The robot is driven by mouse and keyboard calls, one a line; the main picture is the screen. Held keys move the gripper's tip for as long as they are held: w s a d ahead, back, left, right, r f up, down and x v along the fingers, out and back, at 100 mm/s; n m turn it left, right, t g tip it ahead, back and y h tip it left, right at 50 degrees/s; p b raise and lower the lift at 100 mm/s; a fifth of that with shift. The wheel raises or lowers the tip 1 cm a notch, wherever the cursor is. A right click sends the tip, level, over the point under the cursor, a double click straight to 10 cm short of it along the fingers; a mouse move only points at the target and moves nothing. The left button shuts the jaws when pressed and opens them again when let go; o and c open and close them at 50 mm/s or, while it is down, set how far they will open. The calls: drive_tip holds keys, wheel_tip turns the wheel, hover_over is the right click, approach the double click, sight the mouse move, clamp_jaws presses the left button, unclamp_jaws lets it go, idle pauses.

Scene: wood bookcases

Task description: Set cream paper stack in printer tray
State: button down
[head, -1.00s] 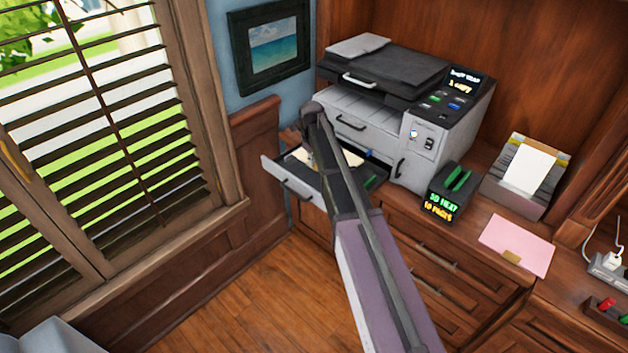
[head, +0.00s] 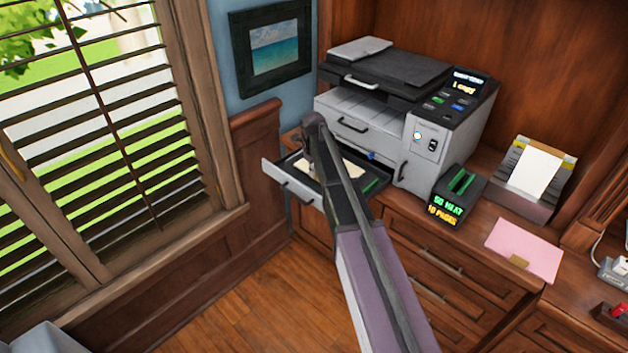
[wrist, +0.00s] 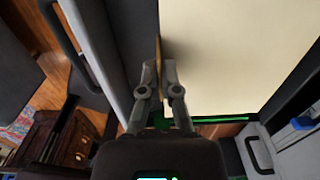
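The cream paper stack (head: 348,168) lies at the opened printer tray (head: 272,176), partly hidden behind my arm. In the wrist view, the cream paper stack (wrist: 240,55) fills the upper right as a broad flat sheet, with a thin brown edge or tab on its left. My gripper (wrist: 158,68) has its fingers close together around that brown strip, beside the grey tray front (wrist: 98,45). In the head view, my gripper (head: 309,152) points down into the tray and is partly hidden by the arm. Whether the stack rests fully on the tray floor is unclear.
The printer (head: 400,115) stands above the tray on the wooden cabinet. A black box with a lit display (head: 450,195), a pink paper stack (head: 525,248) and a holder with white paper (head: 535,172) stand to its right. The window wall is at left; floor in front is clear.

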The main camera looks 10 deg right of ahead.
drive_tip(key=shift+f+b, duration=1.35)
drive_tip(key=shift+f, duration=0.25)
drive_tip(key=shift+f, duration=0.15)
drive_tip(key=c, duration=0.8)
unclamp_jaws()
drive_tip(key=shift+r, duration=0.25)
wheel_tip(320, 180, up, 12)
drive_tip(key=p, duration=1.2)
drive_tip(key=shift+s+f, duration=0.1)
drive_tip(key=shift+s, duration=0.05)
